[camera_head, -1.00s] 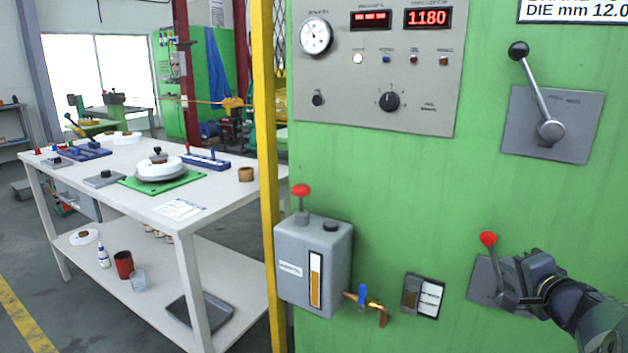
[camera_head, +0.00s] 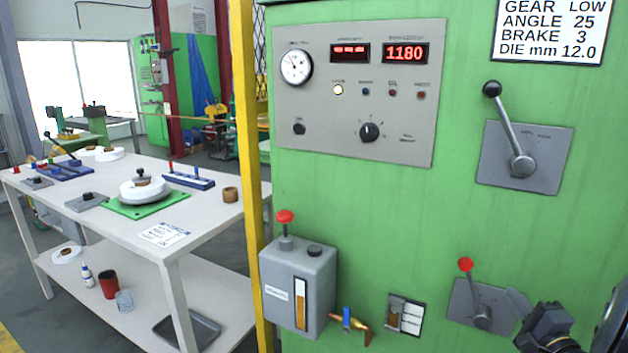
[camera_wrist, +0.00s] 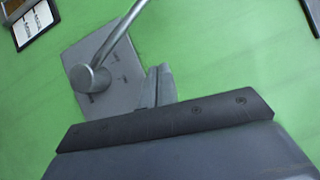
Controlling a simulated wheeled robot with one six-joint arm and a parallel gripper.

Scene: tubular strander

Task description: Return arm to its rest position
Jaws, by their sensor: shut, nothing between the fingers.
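My gripper (camera_head: 517,303) is at the lower right of the head view, just right of the lower red-knobbed lever (camera_head: 474,290). Its fingers are together with nothing between them. In the wrist view the closed fingertips (camera_wrist: 158,85) stand in front of the lever's grey plate (camera_wrist: 105,65). The lever's rod and round hub (camera_wrist: 90,77) are to the left of the fingertips, and a gap shows between them. In the head view the lever's knob is up and tilted slightly left. Much of my arm is out of the picture at the lower right.
The green machine panel (camera_head: 390,220) fills the right side. A grey box with a red knob (camera_head: 298,285), a brass valve (camera_head: 350,322), a small switch plate (camera_head: 405,315) and a larger black-knobbed lever (camera_head: 508,130) stick out from it. A yellow post (camera_head: 247,180) and a white workbench (camera_head: 130,225) stand left.

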